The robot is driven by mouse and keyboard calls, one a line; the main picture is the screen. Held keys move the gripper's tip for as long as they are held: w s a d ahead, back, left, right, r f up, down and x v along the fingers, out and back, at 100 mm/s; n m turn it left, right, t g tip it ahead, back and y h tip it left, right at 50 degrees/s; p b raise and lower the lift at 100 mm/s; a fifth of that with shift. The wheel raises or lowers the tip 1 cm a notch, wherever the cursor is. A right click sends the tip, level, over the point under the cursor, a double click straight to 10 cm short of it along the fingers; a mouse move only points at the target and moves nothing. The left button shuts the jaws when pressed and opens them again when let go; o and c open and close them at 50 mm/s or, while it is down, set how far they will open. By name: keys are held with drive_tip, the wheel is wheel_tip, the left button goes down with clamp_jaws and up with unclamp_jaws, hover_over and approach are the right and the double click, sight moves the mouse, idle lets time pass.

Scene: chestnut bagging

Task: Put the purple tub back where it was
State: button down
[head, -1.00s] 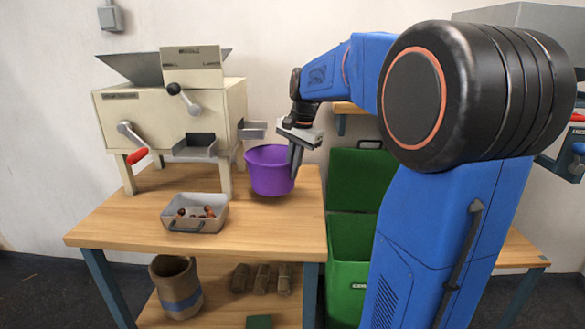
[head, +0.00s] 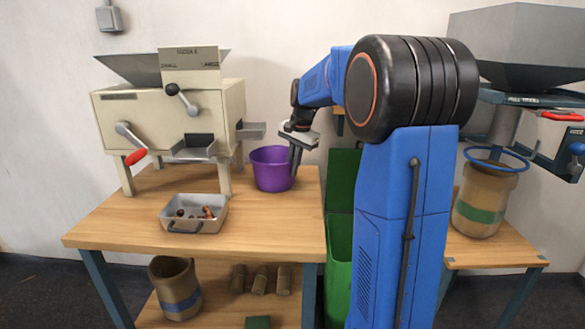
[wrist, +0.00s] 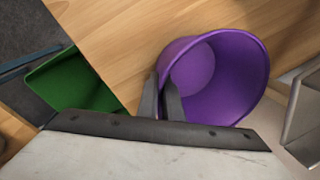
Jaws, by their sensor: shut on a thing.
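The purple tub (head: 271,170) is upright at the back right of the left wooden table, just right of the cream machine, below and beside its side chute. It looks at or very near the tabletop; I cannot tell if it touches. My gripper (head: 295,167) is shut on the tub's right rim, with one finger inside and one outside. In the wrist view the tub (wrist: 232,105) appears empty, and my gripper's fingers (wrist: 163,98) straddle its wall.
A grey tray (head: 210,222) with several chestnuts stands in front of the cream machine (head: 165,110). A green bin (head: 339,262) stands right of the table (head: 250,232). A sack (head: 482,200) hangs under a second machine at right.

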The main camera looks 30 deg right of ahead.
drive_tip(key=shift+f, duration=0.1)
drive_tip(key=c, duration=1.9)
unclamp_jaws()
drive_tip(key=a+v, duration=0.1)
drive_tip(key=v, duration=1.1)
drive_tip(key=s+a+f+n+t, duration=0.1)
drive_tip(key=s+a+f+n, duration=0.15)
drive_tip(key=s+a, duration=0.45)
drive_tip(key=s+a+f+n, duration=0.2)
drive_tip(key=s+a+n, duration=0.25)
drive_tip(key=s, duration=0.45)
drive_tip(key=s+a+f+n, duration=0.2)
drive_tip(key=s+f, duration=0.2)
drive_tip(key=s, duration=0.2)
drive_tip(key=s+a+f+n+t, duration=0.1)
drive_tip(key=s+a+f+n, duration=0.1)
drive_tip(key=s+f, duration=0.3)
drive_tip(key=s+a+f+n, duration=0.2)
drive_tip(key=s+a+f, duration=0.1)
drive_tip(key=s+f, duration=0.2)
drive_tip(key=shift+s+n+t+h, duration=0.3)
drive_tip(key=shift+s+h, duration=0.1)
drive_tip(key=shift+s, duration=0.7)
